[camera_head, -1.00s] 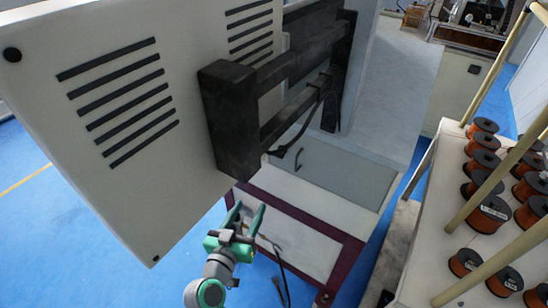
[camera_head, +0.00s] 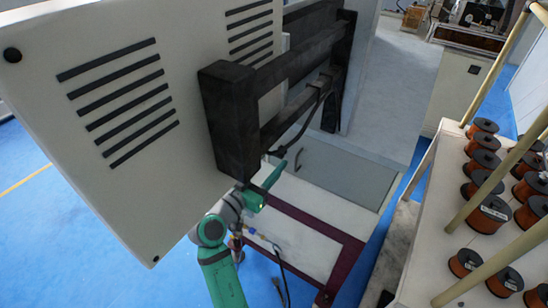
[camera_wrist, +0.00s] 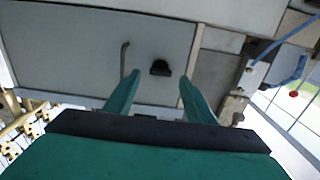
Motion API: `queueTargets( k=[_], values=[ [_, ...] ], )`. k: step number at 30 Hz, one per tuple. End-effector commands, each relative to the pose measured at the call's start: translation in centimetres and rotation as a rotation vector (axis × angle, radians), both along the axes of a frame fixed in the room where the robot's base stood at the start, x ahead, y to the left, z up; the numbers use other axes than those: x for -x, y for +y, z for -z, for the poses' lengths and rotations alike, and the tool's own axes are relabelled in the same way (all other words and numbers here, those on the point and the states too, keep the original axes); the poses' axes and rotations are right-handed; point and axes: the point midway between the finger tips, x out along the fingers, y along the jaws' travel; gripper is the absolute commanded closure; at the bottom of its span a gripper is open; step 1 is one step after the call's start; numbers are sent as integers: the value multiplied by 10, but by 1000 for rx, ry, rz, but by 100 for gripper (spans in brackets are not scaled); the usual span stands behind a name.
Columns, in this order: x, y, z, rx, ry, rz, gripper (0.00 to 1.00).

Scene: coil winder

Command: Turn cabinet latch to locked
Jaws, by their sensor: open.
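The cabinet's grey door (camera_head: 345,177) shows below the dark bracket in the head view, with a thin handle (camera_head: 298,157) on it. In the wrist view the same door (camera_wrist: 60,65) fills the upper left, with the handle (camera_wrist: 125,58) near its right part. A small black latch (camera_wrist: 160,68) sits just right of the handle. My gripper (camera_wrist: 158,78) is open and empty, its green fingers either side of the latch in the picture; I cannot tell how far off the latch is. In the head view my gripper (camera_head: 277,173) is at the door's left end, and the latch cannot be made out.
A large pale panel with vents (camera_head: 100,110) and a black bracket (camera_head: 228,120) hang close above my arm. A rack with copper wire spools (camera_head: 488,213) stands at the right. A cable (camera_head: 283,275) hangs near the maroon frame (camera_head: 340,265). Blue floor is open at left.

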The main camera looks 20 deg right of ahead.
Motion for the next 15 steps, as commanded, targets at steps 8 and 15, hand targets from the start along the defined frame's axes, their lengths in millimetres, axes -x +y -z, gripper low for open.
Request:
queueTargets(
  k=[8,15],
  values=[
    [-17,-22,0,1,-1,-1,50],
    [-19,-24,0,1,-1,-2,50]
  ],
)
